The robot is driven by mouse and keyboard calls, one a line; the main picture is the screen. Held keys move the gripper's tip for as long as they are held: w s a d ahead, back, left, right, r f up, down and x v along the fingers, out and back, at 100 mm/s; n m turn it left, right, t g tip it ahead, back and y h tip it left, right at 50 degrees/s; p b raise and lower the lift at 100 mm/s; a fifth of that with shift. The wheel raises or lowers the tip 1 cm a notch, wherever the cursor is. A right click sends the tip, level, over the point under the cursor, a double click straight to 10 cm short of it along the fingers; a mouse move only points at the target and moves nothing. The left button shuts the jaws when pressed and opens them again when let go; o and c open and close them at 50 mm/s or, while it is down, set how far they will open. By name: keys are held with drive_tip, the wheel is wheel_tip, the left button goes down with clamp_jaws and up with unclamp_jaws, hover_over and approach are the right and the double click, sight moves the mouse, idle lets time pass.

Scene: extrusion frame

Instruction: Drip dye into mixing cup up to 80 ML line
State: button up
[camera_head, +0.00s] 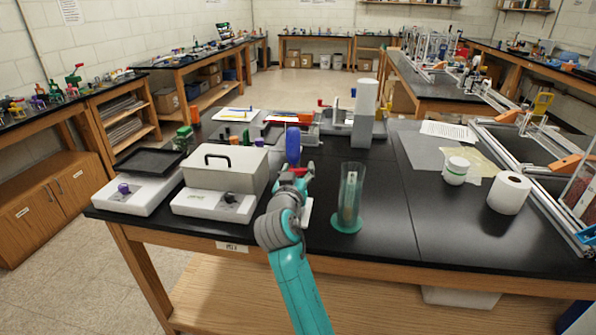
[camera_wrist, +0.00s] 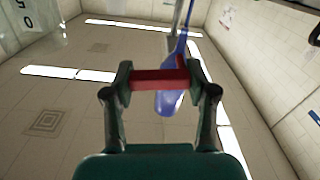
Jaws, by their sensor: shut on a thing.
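A clear green-tinted cylinder (camera_head: 350,190) on a round green base stands upright on the black bench, right of my gripper. Something pale shows inside it; its markings and fill level are too small to read. My gripper (camera_head: 297,173) is raised above the bench, left of the cylinder, and is shut on a blue dropper (camera_head: 293,146).
A grey box with a handle (camera_head: 225,166) and white scales (camera_head: 213,205) stand left of my arm. A tall grey post (camera_head: 364,110) stands behind the cylinder. A white jar (camera_head: 456,171) and a paper roll (camera_head: 509,193) stand right. Bench between cylinder and jar is clear.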

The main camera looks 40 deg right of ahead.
drive_tip(key=n, duration=0.5)
drive_tip(key=shift+w+a+r, duration=0.2)
drive_tip(key=shift+w+r, duration=0.05)
drive_tip(key=shift+r, duration=0.15)
drive_tip(key=shift+w+a+r+n, duration=0.1)
drive_tip(key=shift+w+r+n, duration=0.05)
drive_tip(key=shift+n, duration=1.1)
drive_tip(key=shift+w+a+r+n, duration=0.1)
drive_tip(key=shift+w+n, duration=0.05)
drive_tip(key=shift+n, duration=1.1)
drive_tip(key=o, duration=1.2)
drive_tip(key=shift+c, duration=0.2)
drive_tip(key=v, duration=1.2)
